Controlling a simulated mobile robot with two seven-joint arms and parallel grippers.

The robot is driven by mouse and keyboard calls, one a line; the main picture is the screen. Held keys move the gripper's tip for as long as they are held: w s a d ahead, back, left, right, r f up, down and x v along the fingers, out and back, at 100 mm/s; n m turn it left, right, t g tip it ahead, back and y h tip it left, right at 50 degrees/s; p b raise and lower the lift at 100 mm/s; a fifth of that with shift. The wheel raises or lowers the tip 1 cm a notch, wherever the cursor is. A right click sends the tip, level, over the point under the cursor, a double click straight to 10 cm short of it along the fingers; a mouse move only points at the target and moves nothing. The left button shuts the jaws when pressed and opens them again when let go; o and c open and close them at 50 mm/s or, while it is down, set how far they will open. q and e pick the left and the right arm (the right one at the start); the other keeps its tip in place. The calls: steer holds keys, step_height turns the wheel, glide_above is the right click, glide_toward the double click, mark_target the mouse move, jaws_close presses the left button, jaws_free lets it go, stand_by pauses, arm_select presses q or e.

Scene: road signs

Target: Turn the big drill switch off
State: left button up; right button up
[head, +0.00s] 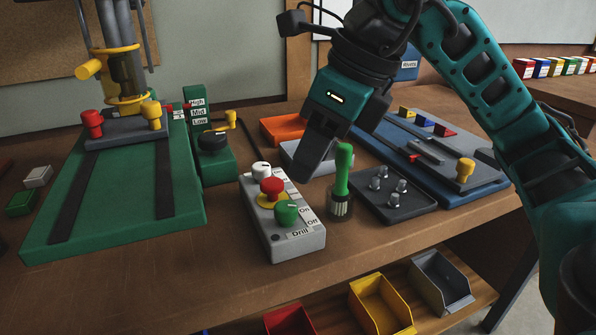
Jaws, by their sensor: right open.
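A grey control box (284,236) labelled "Drill" stands on the bench in the middle of the head view. On its top are a white knob (261,169) at the far end, a red button (271,188) on a yellow base, and a green knob (286,212) at the near end beside small "On" and "Off" labels. My right gripper (306,178) is open and points down, just right of the box and above it, apart from the knobs. Its fingers overlap in this view. My left gripper is not in view.
A green-handled brush (342,180) stands upright close to the right of the box. A dark tray (392,204) with metal pegs lies beyond it. The green drill base (120,210) is at left. Coloured bins (380,304) sit below the bench's front edge.

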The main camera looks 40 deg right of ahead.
steer(key=v, duration=0.4)
steer(key=shift+p, duration=0.4)
